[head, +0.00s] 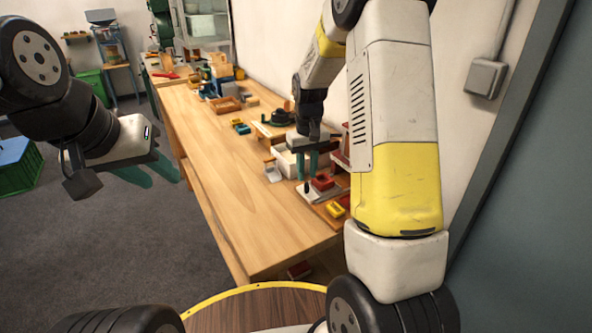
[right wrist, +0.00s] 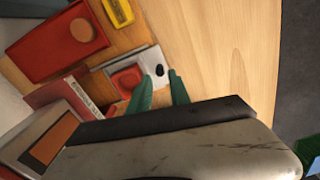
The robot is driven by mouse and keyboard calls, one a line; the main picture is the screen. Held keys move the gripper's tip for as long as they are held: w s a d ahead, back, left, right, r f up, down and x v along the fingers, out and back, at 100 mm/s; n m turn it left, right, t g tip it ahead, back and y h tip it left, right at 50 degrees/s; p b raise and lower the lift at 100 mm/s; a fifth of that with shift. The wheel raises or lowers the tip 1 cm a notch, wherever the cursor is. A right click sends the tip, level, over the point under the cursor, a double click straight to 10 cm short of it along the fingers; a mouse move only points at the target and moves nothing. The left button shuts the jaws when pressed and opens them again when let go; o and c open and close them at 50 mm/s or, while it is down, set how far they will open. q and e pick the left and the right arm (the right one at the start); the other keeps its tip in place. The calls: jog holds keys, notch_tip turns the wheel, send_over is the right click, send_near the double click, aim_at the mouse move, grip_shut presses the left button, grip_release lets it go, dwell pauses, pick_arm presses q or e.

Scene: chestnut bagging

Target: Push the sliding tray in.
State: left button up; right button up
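The sliding tray is a flat, pale plate (head: 300,194) low on the right side of the bench, with a small black knob (head: 307,187) and a red piece (head: 322,182) on it. It also shows in the right wrist view (right wrist: 148,58), its knob (right wrist: 159,70) between my fingertips in that picture. My right gripper (head: 307,177) points down over the tray beside the knob, its teal fingers apart and empty; contact cannot be told. In the right wrist view its fingers (right wrist: 160,75) show a gap. My left gripper (head: 155,178) is open and empty, left of the bench.
A white box (head: 288,160) stands behind the tray. A yellow piece (head: 335,210) lies in front, and a red block (right wrist: 65,40) shows in the right wrist view. More wooden and coloured items line the bench's wall side. The bench top (head: 240,190) is clear to the left.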

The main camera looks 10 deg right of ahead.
jog(key=shift+f, duration=1.9)
grip_shut()
